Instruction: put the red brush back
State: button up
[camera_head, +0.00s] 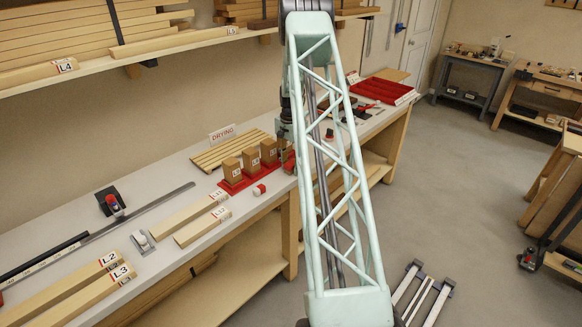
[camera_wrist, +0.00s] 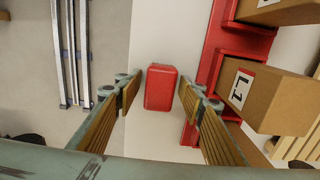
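A red block-shaped thing (camera_wrist: 160,87) stands between my two fingers in the wrist view. It may be the red brush seen from above; no bristles show. My gripper (camera_wrist: 161,92) is open around it, with a narrow gap at each side. In the head view my gripper (camera_head: 286,135) is mostly hidden by my arm, at the right end of the red stand. A small red and white thing (camera_head: 259,189) lies on the bench in front of that stand; I cannot tell whether it is the brush.
The red stand (camera_head: 233,186) holds wooden blocks, and the L1 block (camera_wrist: 262,96) is close to my right finger. A slatted drying rack (camera_head: 225,153) lies behind it. Boards and tools cover the bench at left. A red tray (camera_head: 385,90) is at the far end.

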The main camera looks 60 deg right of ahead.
jog(key=shift+r, duration=0.1)
notch_tip(320, 180, up, 12)
dwell(1.0)
jog(key=shift+r, duration=0.1)
dwell(0.5)
